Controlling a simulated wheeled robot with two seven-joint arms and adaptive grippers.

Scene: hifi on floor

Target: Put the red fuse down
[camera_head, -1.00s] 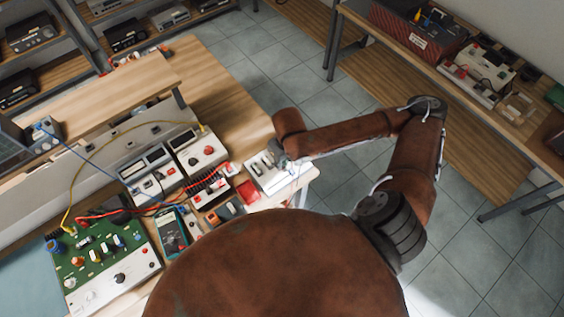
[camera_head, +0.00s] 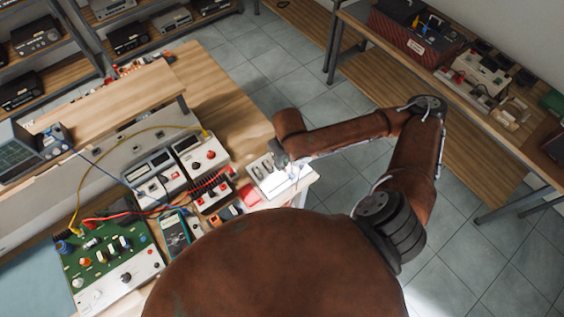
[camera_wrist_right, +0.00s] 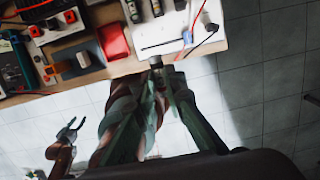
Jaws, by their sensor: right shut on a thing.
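My right gripper (camera_head: 281,160) is at the near right corner of the wooden bench, over the edge of a white tray (camera_head: 291,186). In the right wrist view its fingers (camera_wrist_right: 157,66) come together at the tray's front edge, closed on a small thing. That thing is mostly hidden by the fingers, and I cannot make out its colour. The white tray (camera_wrist_right: 184,44) has dark slots and a thin dark rod on it. My left gripper (camera_wrist_right: 70,128) shows low at the left of the wrist view, its fingers apart and empty; it is out of the head view.
A red box (camera_head: 249,193) sits just left of the tray. A multimeter (camera_head: 175,233), a green circuit board (camera_head: 108,258) and bench instruments (camera_head: 202,153) with cables crowd the left. Bare wood (camera_head: 225,110) lies behind the tray; tiled floor lies beyond the bench edge.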

